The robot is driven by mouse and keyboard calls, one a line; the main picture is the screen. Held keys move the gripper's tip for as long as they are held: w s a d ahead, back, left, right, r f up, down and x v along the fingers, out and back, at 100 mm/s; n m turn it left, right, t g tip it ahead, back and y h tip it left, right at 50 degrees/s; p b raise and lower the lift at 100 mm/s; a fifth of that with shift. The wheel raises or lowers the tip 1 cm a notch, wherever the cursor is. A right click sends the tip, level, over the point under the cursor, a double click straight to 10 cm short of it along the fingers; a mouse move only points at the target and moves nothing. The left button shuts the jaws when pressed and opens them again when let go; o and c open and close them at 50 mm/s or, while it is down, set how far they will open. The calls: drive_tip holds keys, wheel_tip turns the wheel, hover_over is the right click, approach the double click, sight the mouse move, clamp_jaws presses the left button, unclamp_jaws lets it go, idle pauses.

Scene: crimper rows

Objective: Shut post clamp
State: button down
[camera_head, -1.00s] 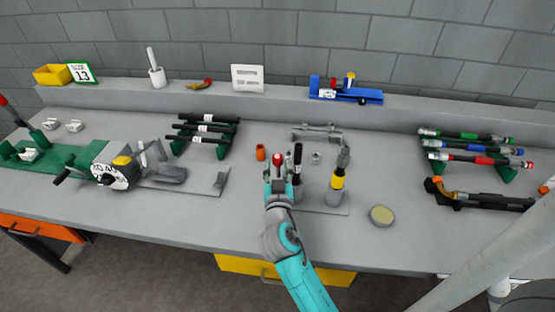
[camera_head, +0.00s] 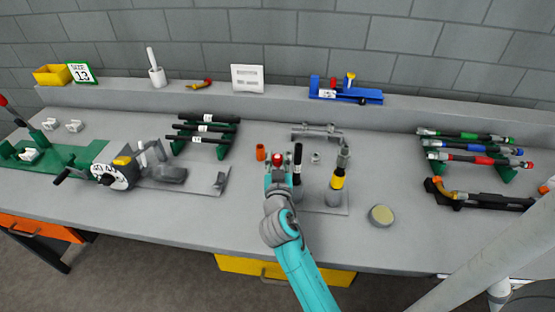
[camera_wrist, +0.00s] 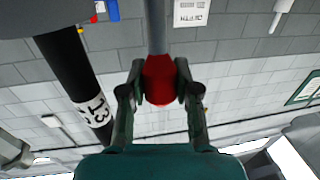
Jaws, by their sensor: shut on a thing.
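A red knob (camera_head: 278,160) on a grey lever sits between the fingers of my gripper (camera_head: 278,168). In the wrist view the fingers (camera_wrist: 160,92) close on both sides of the red knob (camera_wrist: 160,78), and the grey lever shaft (camera_wrist: 156,25) runs away from it. A black hose (camera_head: 297,165) stands upright just right of my gripper. Its white label, reading 13, shows on the hose (camera_wrist: 78,75) in the wrist view. The post clamp's jaws and the hose's lower end are mostly hidden behind my gripper and arm.
A grey tool with a yellow band (camera_head: 338,183) stands right of the hose on a grey plate (camera_head: 328,208). An orange cup (camera_head: 260,152) stands close on the left. A round tin (camera_head: 381,215) lies to the right. Hose racks stand farther left and right.

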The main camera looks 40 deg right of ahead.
sight(277, 166)
drive_tip(key=shift+s+f, duration=0.1)
drive_tip(key=shift+s, duration=0.05)
drive_tip(key=shift+s+a+f+t+h, duration=0.3)
drive_tip(key=shift+s+a+t+h, duration=0.45)
drive_tip(key=shift+h, duration=0.35)
drive_tip(key=shift+a+f+t, duration=0.1)
drive_tip(key=shift+a+t, duration=0.05)
drive_tip(key=shift+t, duration=0.2)
drive_tip(key=c, duration=1.1)
unclamp_jaws()
drive_tip(key=shift+n, duration=0.3)
drive_tip(key=shift+a, duration=0.1)
drive_tip(key=shift+s+a+f, duration=0.2)
drive_tip(key=shift+s+a, duration=0.15)
drive_tip(key=shift+s, duration=0.05)
drive_tip(key=s+a, duration=0.8)
drive_tip(key=shift+s, duration=0.4)
drive_tip(key=shift+a, duration=0.1)
